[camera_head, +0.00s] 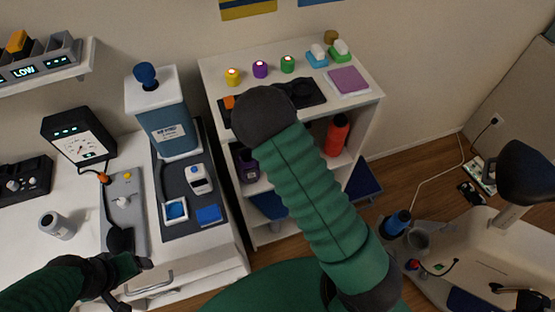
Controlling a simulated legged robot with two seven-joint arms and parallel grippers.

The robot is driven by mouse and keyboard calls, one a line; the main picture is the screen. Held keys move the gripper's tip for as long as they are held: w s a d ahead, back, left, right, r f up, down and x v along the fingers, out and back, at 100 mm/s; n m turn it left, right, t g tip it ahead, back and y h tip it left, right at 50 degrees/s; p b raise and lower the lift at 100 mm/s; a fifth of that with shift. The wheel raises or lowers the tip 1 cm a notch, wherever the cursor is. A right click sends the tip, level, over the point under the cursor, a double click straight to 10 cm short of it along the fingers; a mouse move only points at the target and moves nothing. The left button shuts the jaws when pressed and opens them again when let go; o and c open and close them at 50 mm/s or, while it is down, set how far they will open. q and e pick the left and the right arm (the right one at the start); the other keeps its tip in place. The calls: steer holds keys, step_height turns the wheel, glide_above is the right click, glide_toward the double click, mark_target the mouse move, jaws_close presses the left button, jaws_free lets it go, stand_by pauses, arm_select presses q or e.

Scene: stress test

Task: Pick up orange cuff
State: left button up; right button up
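A small orange piece (229,101) shows at the left end of a dark mat on top of the white shelf unit; it may be the cuff, but it is too small to be sure. My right arm rises across the middle, and its dark rounded joint covers part of the mat beside the orange piece. Dark shapes (300,90) past that joint may be my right gripper or items on the mat; I cannot tell which, nor its state. My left gripper (134,284) is low at the left, by a drawer handle, with its fingers apart and nothing seen between them.
Yellow, purple and green lit pucks (260,69) stand behind the mat. A purple pad (348,81) lies at its right. Another orange item (17,41) sits in a wall rack at upper left. A dispenser (164,115) stands on the left table. A red bottle (337,135) is on a lower shelf.

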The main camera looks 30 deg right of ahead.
steer(key=shift+w+f, duration=0.3)
steer(key=shift+f, duration=0.1)
steer(key=shift+w+a, duration=0.1)
steer(key=shift+a, duration=0.1)
steer(key=shift+r, duration=0.1)
steer(key=c, duration=0.4)
steer(key=shift+d, duration=0.1)
steer(key=c, duration=0.7)
steer(key=shift+c, duration=0.9)
steer(key=shift+r, duration=0.1)
